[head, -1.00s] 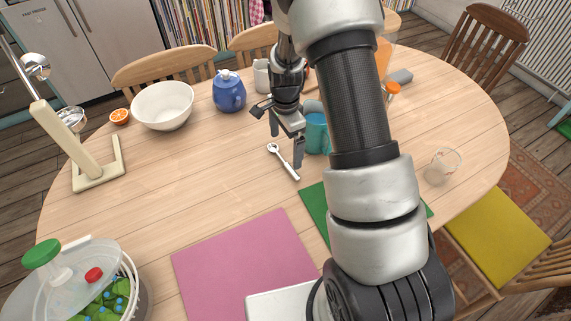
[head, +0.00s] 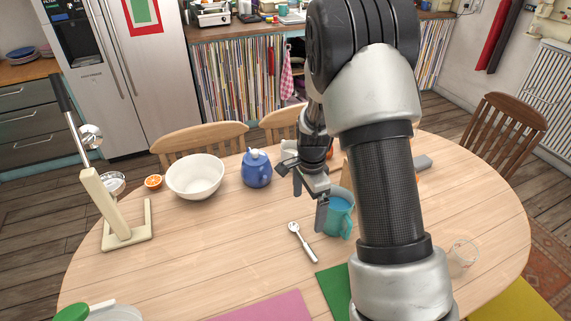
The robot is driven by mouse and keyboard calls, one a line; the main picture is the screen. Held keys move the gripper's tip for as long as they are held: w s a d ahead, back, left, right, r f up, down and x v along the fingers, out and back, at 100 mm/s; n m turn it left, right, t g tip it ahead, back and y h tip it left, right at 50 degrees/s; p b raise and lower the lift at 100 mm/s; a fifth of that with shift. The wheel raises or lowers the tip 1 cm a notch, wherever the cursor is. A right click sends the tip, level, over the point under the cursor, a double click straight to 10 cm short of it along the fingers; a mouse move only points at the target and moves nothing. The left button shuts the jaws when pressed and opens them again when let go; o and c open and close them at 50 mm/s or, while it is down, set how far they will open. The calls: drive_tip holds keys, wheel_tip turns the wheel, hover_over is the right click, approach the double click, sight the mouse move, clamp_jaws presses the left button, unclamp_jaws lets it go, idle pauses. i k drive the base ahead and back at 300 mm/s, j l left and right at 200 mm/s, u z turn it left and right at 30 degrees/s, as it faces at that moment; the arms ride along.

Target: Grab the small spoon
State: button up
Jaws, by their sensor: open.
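The small spoon (head: 303,242) lies on the wooden table (head: 220,255) near the middle in the head view. It has a silvery round end at the upper left and a pale handle toward the lower right. My gripper (head: 309,207) is open and empty, above the table and just up from the spoon in the picture. Its fingers point down and appear apart from the spoon. My arm crosses the right half of the view and hides part of the table behind it.
A teal mug (head: 338,214) stands close beside my gripper, partly hidden by it. A blue teapot (head: 257,170), a white bowl (head: 195,177) and an orange half (head: 153,182) are further back. A clear glass (head: 463,252) stands at the right. The table left of the spoon is clear.

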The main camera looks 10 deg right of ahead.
sight(294, 227)
drive_tip(key=k, duration=1)
